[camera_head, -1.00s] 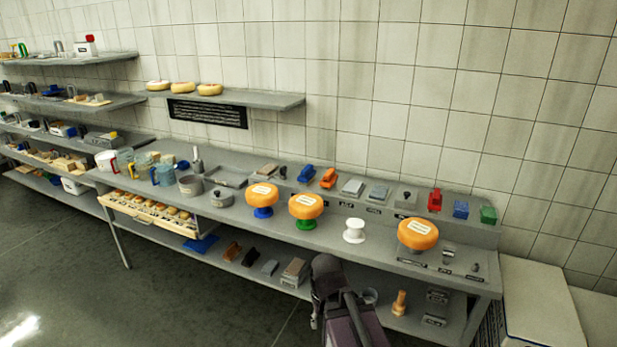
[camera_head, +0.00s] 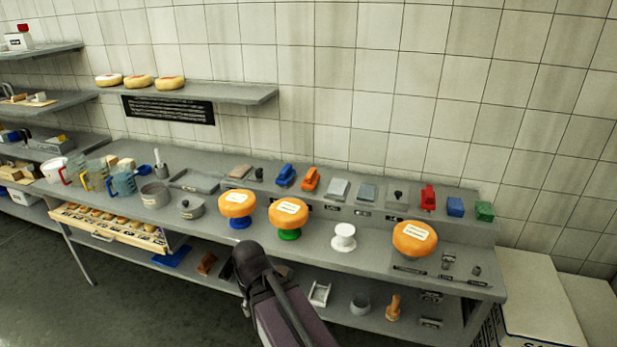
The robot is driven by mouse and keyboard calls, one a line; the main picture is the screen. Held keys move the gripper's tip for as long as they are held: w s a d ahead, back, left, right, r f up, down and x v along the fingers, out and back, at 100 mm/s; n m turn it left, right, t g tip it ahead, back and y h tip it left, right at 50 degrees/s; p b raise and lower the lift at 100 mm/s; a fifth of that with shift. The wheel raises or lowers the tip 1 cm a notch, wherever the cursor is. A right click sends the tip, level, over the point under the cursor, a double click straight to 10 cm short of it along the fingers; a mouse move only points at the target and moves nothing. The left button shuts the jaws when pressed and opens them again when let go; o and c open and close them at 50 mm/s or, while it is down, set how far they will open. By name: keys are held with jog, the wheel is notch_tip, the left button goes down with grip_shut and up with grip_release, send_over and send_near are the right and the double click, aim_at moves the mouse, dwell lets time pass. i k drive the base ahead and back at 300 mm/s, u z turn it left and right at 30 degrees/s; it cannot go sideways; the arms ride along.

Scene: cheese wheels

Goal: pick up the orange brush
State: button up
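The orange brush (camera_head: 310,179) lies on the raised back ledge of the long grey workbench (camera_head: 375,260). It sits just right of a similar blue brush (camera_head: 285,175), with a small gap between them. Nothing covers the orange brush. A dark part of my arm rises from the bottom edge in front of the bench, well below the brush in the picture. My gripper cannot be made out in this view.
Orange cheese wheels on a blue stand (camera_head: 237,204), a green stand (camera_head: 288,212) and at the right (camera_head: 414,238) stand in front of the ledge. A white stand (camera_head: 343,238) is empty. Jugs crowd the left; white boxes (camera_head: 533,300) stand at right.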

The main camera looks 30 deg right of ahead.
aim_at(310, 181)
jog(key=z, duration=0.35)
jog(key=i, duration=1.1)
jog(key=z, duration=0.6)
